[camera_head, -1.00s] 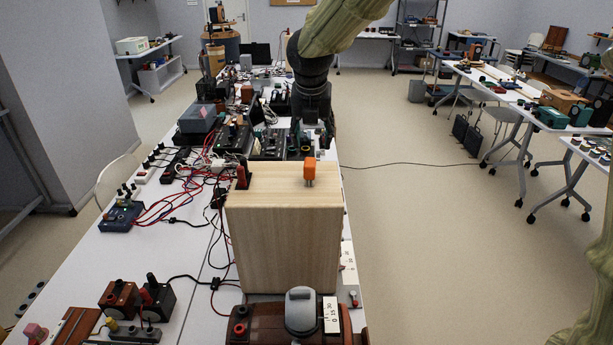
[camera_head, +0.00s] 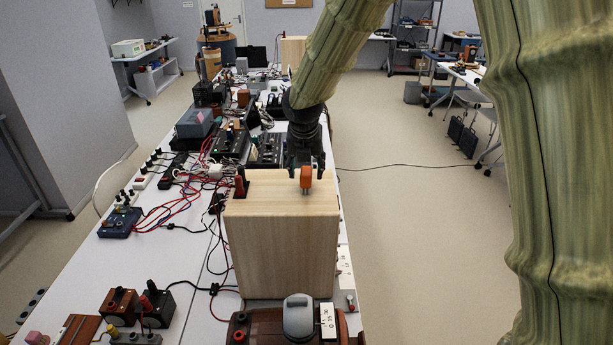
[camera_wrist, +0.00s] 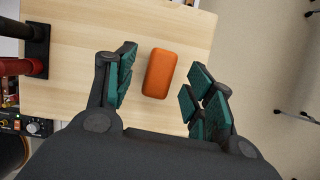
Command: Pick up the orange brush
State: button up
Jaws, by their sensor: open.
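The orange brush (camera_head: 306,178) stands upright on top of a light wooden box (camera_head: 282,245), near its back right part. In the wrist view the brush (camera_wrist: 159,73) shows as an orange rounded block from above, over the wooden top (camera_wrist: 75,95). My gripper (camera_head: 306,166) is right behind and around the brush in the head view. In the wrist view my gripper (camera_wrist: 160,85) is open, with a teal-padded finger on each side of the brush. Gaps show between the brush and both fingers. The brush's underside is hidden in the wrist view.
A dark and red object (camera_head: 241,182) stands at the box's left edge. Cables and devices crowd the white table (camera_head: 75,275) to the left. A brown device with a grey top (camera_head: 298,315) sits in front of the box. Floor lies right of the table.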

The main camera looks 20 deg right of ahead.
jog(key=shift+x, duration=1.15)
jog(key=c, duration=1.1)
jog(key=shift+r, duration=0.5)
jog(key=shift+b+v, duration=0.95)
jog(key=shift+v, duration=0.3)
jog(key=s+a+b, duration=0.1)
jog(key=s, duration=0.4)
jog(key=s+a+r+b, duration=0.1)
jog(key=s+b, duration=0.1)
jog(key=s, duration=0.2)
jog(key=s+a+b, duration=0.1)
jog(key=s+a, duration=0.1)
jog(key=s, duration=0.3)
jog(key=shift+s+a+r+b, duration=0.1)
jog(key=shift+s+r+b, duration=0.2)
jog(key=shift+r+b, duration=0.05)
